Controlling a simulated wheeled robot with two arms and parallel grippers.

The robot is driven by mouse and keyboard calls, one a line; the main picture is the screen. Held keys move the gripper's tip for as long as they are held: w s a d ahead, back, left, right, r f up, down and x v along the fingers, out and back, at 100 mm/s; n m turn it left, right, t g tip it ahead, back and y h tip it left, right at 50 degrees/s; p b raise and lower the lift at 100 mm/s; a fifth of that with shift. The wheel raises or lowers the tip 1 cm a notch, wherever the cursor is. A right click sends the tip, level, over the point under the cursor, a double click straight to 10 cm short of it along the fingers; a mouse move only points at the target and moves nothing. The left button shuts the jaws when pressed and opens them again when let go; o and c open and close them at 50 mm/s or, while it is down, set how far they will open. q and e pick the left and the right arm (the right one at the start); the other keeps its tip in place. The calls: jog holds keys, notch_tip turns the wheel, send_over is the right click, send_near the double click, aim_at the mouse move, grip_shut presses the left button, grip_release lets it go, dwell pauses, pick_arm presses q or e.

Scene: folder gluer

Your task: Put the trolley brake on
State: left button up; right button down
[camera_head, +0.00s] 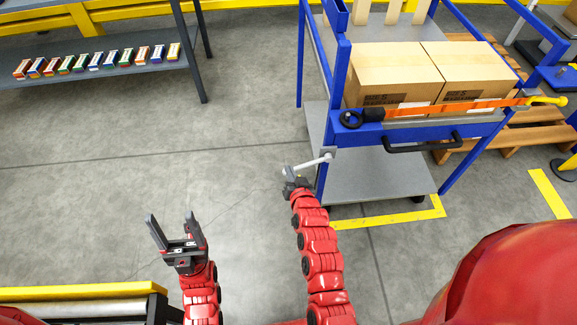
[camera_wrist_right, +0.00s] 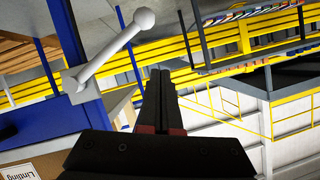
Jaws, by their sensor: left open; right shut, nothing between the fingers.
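The blue trolley (camera_head: 340,75) stands at the upper right of the head view. A pale grey brake lever (camera_head: 312,163) with a ball end sticks out leftwards from its near left post. In the right wrist view the lever (camera_wrist_right: 110,55) slants from a mounting plate on the blue post up to its ball. My right gripper (camera_head: 290,173) is shut and empty, close to the ball end; in the wrist view its fingers (camera_wrist_right: 160,72) are beside the lever, and I cannot tell whether they touch. My left gripper (camera_head: 171,218) is open and empty over the floor, well left of the trolley.
Two cardboard boxes (camera_head: 395,72) sit on the trolley under an orange strap (camera_head: 460,107). A black handle (camera_head: 420,145) sticks out at the front. Yellow tape (camera_head: 390,218) marks the floor. A shelf (camera_head: 90,62) with small boxes stands upper left. The middle floor is clear.

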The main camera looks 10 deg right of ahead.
jog(key=shift+a+v, duration=0.15)
jog(key=shift+v, duration=1)
jog(key=shift+a+v, duration=0.15)
jog(key=shift+v, duration=0.95)
jog(key=shift+r, duration=0.1)
